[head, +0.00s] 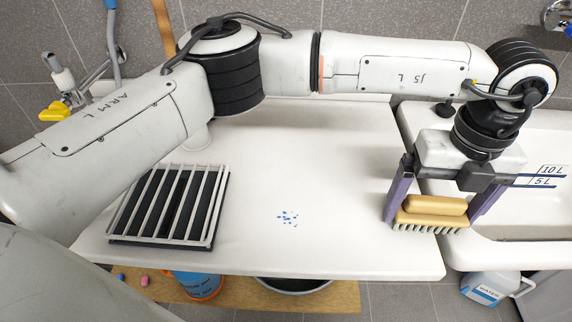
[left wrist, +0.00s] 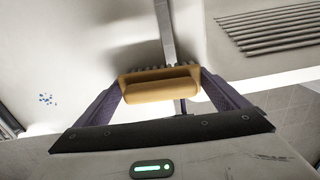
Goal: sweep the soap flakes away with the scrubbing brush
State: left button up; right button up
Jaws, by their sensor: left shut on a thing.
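The scrubbing brush (head: 430,212) has a tan wooden body and pale bristles pointing down. My left gripper (head: 432,205) is shut on it near the right end of the white counter, over the gap beside the sink. The brush also shows between the fingers in the left wrist view (left wrist: 160,85). I cannot tell whether the bristles touch the surface. The soap flakes (head: 288,217) are a small scatter of blue bits on the counter, left of the brush and apart from it. They also show at the left in the left wrist view (left wrist: 45,99). My right gripper is not in view.
A black tray with a white slatted rack (head: 170,205) stands on the counter's left part. The white sink (head: 540,210) with level marks lies to the right. Below the front edge are an orange-rimmed blue tub (head: 193,284) and a water canister (head: 488,288). Counter between brush and flakes is clear.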

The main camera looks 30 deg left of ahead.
aim_at(445, 200)
pick_arm(q)
jog(key=shift+w+d, duration=0.15)
jog(key=shift+d, duration=0.25)
jog(key=shift+w+d+r, duration=0.1)
jog(key=shift+d+r, duration=0.05)
jog(key=shift+r, duration=0.15)
notch_tip(445, 200, up, 3)
jog(key=shift+r+p, duration=0.15)
jog(key=shift+p, duration=0.7)
jog(key=shift+r+p, duration=1)
jog(key=shift+r, duration=1.1)
